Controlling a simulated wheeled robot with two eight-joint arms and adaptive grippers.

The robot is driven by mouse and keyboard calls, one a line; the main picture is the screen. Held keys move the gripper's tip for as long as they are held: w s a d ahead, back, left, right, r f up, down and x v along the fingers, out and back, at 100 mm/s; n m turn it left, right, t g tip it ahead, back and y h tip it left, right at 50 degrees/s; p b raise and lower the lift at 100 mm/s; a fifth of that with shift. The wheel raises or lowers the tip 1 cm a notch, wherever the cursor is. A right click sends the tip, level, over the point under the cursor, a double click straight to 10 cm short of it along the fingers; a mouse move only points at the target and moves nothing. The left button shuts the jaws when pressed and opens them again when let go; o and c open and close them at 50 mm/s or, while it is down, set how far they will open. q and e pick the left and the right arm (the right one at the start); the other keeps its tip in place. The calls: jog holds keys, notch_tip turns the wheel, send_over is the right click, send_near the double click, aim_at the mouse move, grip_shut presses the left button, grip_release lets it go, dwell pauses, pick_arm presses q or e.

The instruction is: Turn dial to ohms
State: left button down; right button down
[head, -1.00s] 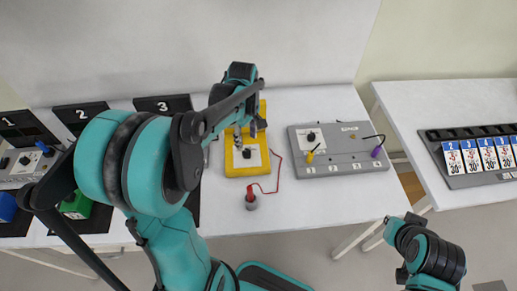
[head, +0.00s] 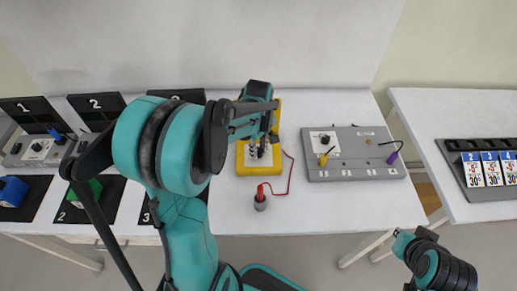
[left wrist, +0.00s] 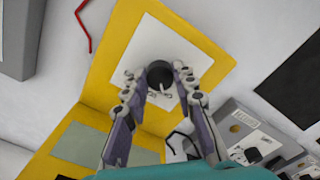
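The yellow multimeter (head: 243,170) lies on the white table in the head view. In the left wrist view the multimeter (left wrist: 104,75) shows a white face plate (left wrist: 143,45) with a round black dial (left wrist: 160,74). My left gripper (left wrist: 159,72) is open, with one fingertip on each side of the dial and a narrow gap seeming to show. In the head view the left gripper (head: 263,146) is over the dial and hides most of it. The marks around the dial are too small to read. My right arm shows at the lower right, but its gripper cannot be made out.
A red lead (head: 290,176) runs from the multimeter to a small grey post with a red top (head: 260,198). A grey panel (head: 352,171) with yellow and purple plugs stands to the right. Black numbered mats (head: 95,205) lie at left. The table's front right is clear.

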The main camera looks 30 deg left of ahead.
pick_arm(q)
jog(key=shift+m, duration=0.4)
jog(key=m, duration=0.3)
jog(key=shift+m+p, duration=0.3)
jog(key=shift+m, duration=0.1)
jog(key=m, duration=0.4)
jog(key=shift+m, duration=0.3)
jog(key=m, duration=0.4)
jog(key=shift+p, duration=0.35)
jog(key=m, duration=0.4)
jog(key=shift+m, duration=0.5)
jog(key=c, duration=1.2)
grip_release()
